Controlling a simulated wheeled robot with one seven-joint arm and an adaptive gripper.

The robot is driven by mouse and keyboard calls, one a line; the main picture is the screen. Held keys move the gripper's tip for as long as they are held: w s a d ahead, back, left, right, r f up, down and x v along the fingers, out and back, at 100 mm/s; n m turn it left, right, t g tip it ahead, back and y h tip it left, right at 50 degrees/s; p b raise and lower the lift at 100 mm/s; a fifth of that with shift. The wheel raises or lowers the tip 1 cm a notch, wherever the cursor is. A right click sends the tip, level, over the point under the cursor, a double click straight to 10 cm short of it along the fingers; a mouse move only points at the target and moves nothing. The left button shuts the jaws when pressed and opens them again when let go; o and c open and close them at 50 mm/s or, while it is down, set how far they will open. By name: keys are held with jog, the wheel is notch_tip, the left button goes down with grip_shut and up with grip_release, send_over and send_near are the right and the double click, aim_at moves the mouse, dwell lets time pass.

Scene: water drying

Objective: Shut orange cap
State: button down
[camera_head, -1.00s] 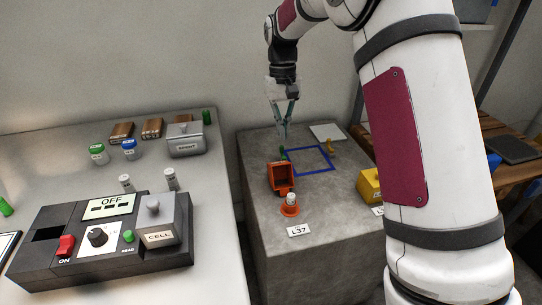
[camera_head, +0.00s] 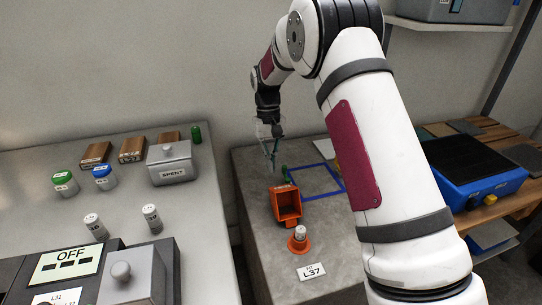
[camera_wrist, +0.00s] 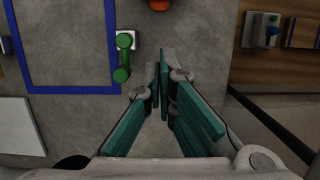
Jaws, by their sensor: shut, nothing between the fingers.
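An orange box (camera_head: 286,204) with an open, hollow front stands on the grey stone block. Below it, a small white vial (camera_head: 300,232) stands in an orange round base (camera_head: 299,246). I cannot tell which orange part is the cap. My gripper (camera_head: 272,166) is shut and empty, above the stone block and behind the orange box. Its teal fingers (camera_wrist: 164,62) meet in the wrist view. A small orange piece (camera_wrist: 159,4) shows at the top edge of that view, ahead of the fingertips.
A green handle-like part (camera_wrist: 122,58) sits close left of my fingertips, by a blue square outline (camera_head: 316,182). An L37 label (camera_head: 311,272) lies in front. The left table holds a SPENT box (camera_head: 171,165) and vials. A blue case (camera_head: 475,180) stands right.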

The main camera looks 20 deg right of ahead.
aim_at(273, 185)
jog(key=b+x, duration=0.1)
jog(key=x, duration=0.4)
jog(key=shift+s+f+b, duration=0.1)
jog(key=shift+b, duration=0.2)
jog(key=shift+s+r, duration=0.8)
jog(key=shift+s, duration=0.15)
jog(key=shift+s+r+b, duration=0.45)
jog(key=shift+s, duration=0.25)
jog(key=shift+r, duration=0.1)
